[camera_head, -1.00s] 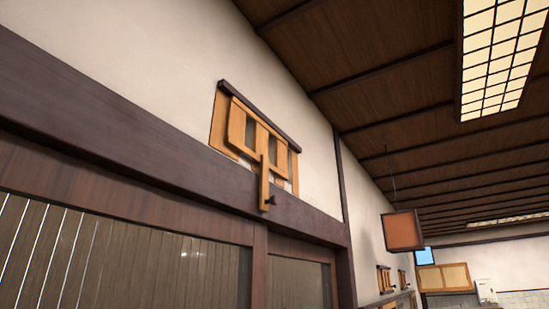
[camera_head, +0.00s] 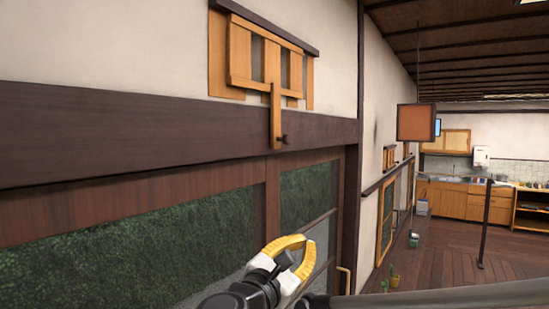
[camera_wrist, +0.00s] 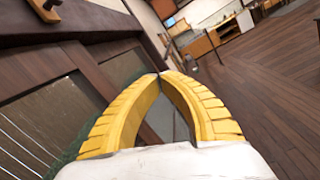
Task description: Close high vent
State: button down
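The high vent (camera_head: 240,52) is a light wooden slatted panel on the white wall, above a dark beam. Dark gaps show between its slats. A wooden handle bar (camera_head: 276,110) hangs down from it over the beam, with a small dark peg beside its lower end. My gripper (camera_head: 312,246), with yellow fingers, is below and right of the handle, apart from it. In the wrist view the fingertips (camera_wrist: 160,75) meet with nothing between them. The handle's lower end (camera_wrist: 44,10) shows at the top left there; the rest of the vent is out of that view.
The dark beam (camera_head: 150,130) runs under the vent, above the sliding windows (camera_head: 150,235). A dark post (camera_head: 351,190) stands right of them. An orange-brown lantern (camera_head: 416,122) hangs farther right. The wooden floor (camera_head: 445,255) at right is largely open, towards kitchen cabinets (camera_head: 465,200).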

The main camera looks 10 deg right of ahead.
jog(key=w+a+r+n+t+h+p, duration=0.15)
jog(key=a+r+n+t+p, duration=0.35)
jog(key=a+r, duration=0.7)
jog(key=s+d+p+x, duration=0.1)
jog(key=p+x, duration=0.2)
jog(key=x, duration=1.2)
jog(key=shift+w+d+r+n+g+p, duration=0.2)
jog(key=shift+w+d+n+g+p, duration=0.1)
jog(key=shift+d+p, duration=0.15)
jog(key=w+d+b, duration=0.2)
jog(key=w+d, duration=0.2)
jog(key=shift+w+d, duration=0.3)
jog(key=shift+d, duration=0.1)
jog(key=shift+f, duration=0.1)
